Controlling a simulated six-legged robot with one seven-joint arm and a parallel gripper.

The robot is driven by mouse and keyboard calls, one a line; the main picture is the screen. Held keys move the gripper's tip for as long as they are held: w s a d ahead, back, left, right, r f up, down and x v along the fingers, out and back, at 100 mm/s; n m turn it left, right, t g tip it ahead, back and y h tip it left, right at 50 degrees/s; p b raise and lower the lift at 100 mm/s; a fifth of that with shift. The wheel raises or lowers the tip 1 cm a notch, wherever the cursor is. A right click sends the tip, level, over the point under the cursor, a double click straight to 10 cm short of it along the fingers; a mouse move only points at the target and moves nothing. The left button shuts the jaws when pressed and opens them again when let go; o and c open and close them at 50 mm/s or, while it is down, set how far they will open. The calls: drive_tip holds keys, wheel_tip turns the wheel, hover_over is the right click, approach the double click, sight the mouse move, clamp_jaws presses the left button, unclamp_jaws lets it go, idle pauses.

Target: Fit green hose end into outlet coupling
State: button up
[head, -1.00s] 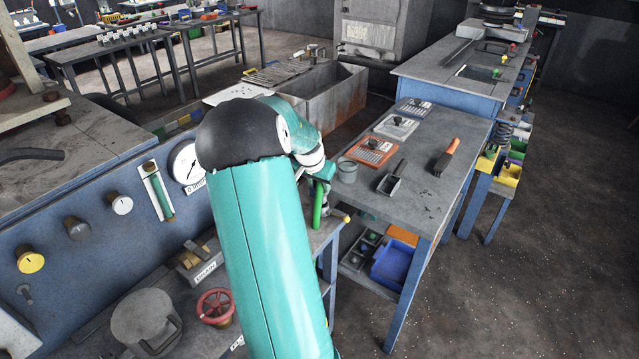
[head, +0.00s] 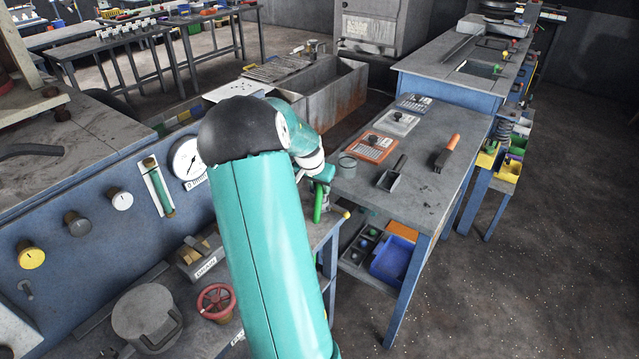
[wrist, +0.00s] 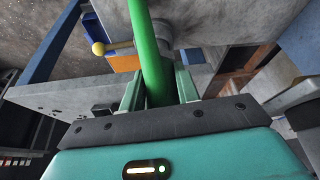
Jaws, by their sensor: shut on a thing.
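The green hose (head: 318,203) shows as a short, nearly upright green length below my gripper (head: 323,180) in the head view. In the wrist view the green hose (wrist: 150,50) runs from between the fingers to the top edge. My gripper (wrist: 158,88) is shut around it. A grey round fitting (wrist: 163,30) shows behind the hose there; it may be the outlet coupling. I cannot tell whether the hose touches it or only passes in front. The hose's end is not clearly visible. My arm hides much of this area in the head view.
A yellow knob (head: 346,213) sits beside the hose; it also shows in the wrist view (wrist: 98,48). A grey table (head: 425,195) with a scoop (head: 391,179) and trays is to the right. A gauge panel (head: 100,245) stands left. Open floor lies at lower right.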

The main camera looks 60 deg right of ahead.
drive_tip(key=shift+f, duration=0.9)
drive_tip(key=o, duration=1.2)
drive_tip(key=v, duration=1.3)
drive_tip(key=shift+a+r, duration=0.15)
drive_tip(key=shift+r, duration=0.2)
drive_tip(key=shift+w, duration=0.1)
